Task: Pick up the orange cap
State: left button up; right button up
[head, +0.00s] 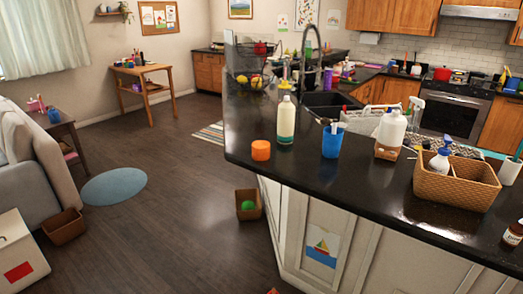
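The orange cap (261,150) stands on the black countertop (330,187), close to its left edge, as a short orange cylinder. A pale bottle with a green band (286,120) stands upright just behind and to the right of it, apart from it. Neither of my grippers shows in the head view.
A blue cup (332,141) stands right of the cap, then a white jug (391,128) and a wicker basket (450,184). The double sink (328,99) and faucet lie behind. The counter in front of the cap is clear. Open floor (180,200) lies to the left.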

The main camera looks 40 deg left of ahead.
aim_at(260, 149)
jog(key=i, duration=0.95)
